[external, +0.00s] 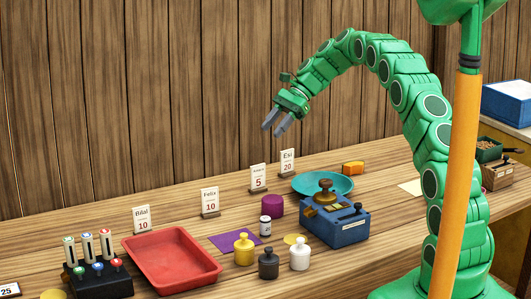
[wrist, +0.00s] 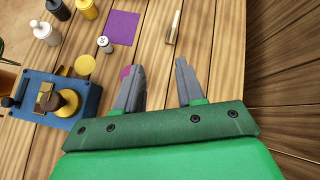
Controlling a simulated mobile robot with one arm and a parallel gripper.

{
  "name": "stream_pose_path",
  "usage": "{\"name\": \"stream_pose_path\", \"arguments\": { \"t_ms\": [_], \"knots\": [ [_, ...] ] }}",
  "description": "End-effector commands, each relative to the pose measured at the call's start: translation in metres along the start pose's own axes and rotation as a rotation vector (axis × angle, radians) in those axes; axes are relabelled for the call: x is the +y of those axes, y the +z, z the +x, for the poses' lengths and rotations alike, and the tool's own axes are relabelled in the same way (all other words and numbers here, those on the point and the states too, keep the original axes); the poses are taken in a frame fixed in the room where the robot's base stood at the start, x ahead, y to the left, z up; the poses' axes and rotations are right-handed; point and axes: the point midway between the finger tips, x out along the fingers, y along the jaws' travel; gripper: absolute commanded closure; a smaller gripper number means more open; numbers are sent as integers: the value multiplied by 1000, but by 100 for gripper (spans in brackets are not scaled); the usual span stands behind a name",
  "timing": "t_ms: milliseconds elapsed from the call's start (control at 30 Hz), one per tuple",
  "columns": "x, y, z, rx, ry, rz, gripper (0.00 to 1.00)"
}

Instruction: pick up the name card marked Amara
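The name card that appears to read Amara (external: 258,177), with a large 5, stands upright on a dark base at the back of the counter, between the Felix and Esi cards; its small name is blurred. My gripper (external: 272,130) hangs in the air above the card, apart from it. The two grey fingers are spread with nothing between them, as the wrist view also shows (wrist: 160,65). One card (wrist: 174,27) shows edge-on beyond the fingers in the wrist view; its name cannot be read there.
The Felix card (external: 210,201) and Esi card (external: 288,162) stand on either side. A purple cylinder (external: 272,206) stands just in front, with a teal dish (external: 340,182) and blue balance box (external: 336,222) to the right. A red tray (external: 172,259) lies left.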

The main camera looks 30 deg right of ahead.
Motion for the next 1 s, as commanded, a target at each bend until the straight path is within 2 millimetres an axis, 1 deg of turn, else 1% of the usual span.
{"name": "stream_pose_path", "arguments": {
  "t_ms": [33, 300, 500, 800, 1000],
  "knots": [
    [-5, -9, 2, -12, -8, 14, 62],
    [-31, -46, 9, -81, -49, 91, 62],
    [-43, -75, 15, -135, -71, 146, 62],
    [-54, -115, 27, -216, -96, 221, 62],
    [-57, -139, 34, -264, -109, 263, 62]
  ]
}}
